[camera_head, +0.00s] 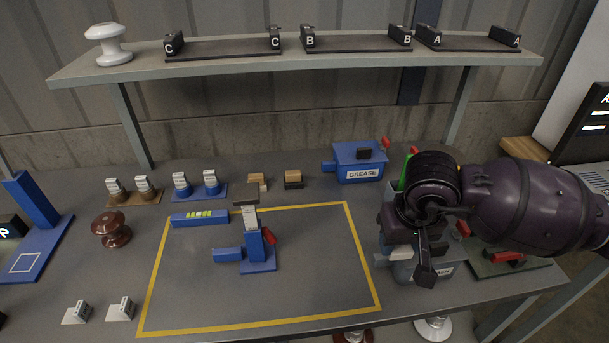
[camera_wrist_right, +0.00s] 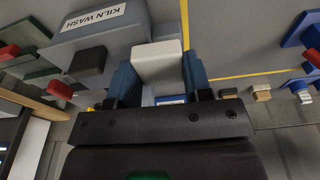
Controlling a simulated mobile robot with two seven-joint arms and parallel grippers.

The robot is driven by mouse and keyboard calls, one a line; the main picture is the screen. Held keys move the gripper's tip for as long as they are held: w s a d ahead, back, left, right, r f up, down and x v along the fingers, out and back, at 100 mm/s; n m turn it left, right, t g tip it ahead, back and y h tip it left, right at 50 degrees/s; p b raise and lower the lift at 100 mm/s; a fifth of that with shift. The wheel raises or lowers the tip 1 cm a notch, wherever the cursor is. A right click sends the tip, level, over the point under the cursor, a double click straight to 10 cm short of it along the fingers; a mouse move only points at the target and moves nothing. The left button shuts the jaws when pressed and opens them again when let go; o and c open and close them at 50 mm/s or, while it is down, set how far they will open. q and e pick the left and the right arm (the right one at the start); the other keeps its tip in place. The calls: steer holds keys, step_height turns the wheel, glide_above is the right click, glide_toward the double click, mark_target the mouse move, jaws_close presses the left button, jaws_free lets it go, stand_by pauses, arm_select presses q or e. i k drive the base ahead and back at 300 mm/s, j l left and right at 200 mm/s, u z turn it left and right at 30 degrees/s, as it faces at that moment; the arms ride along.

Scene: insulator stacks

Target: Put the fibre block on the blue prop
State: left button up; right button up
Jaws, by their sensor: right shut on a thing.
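A pale, nearly white block (camera_wrist_right: 157,62), which looks like the fibre block, sits between the fingers of my right gripper (camera_wrist_right: 155,85) in the wrist view. In the head view the right gripper (camera_head: 408,245) is at the right, shut on the block, with a pale end (camera_head: 400,254) showing. The blue prop (camera_head: 257,256) stands inside the yellow outline, with a blue base, an upright, a red lever, a pale scale and a dark flat top (camera_head: 245,192). The gripper is well to its right. My left gripper is not in view.
A grey kiln wash box (camera_wrist_right: 100,45) is close to the right gripper. A blue grease box (camera_head: 358,165) stands behind. A blue level (camera_head: 200,219) lies at the outline's back left. A brown insulator (camera_head: 111,230) is left of the outline. The outlined area around the prop is mostly clear.

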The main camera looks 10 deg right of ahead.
mark_target(246, 192)
steer(key=k, duration=0.55)
steer(key=k+u, duration=0.1)
steer(key=u, duration=0.95)
steer(key=l+u, duration=0.15)
steer(key=u, duration=0.2)
steer(key=l+u, duration=0.3)
steer(key=l, duration=0.8)
steer(key=i, duration=0.05)
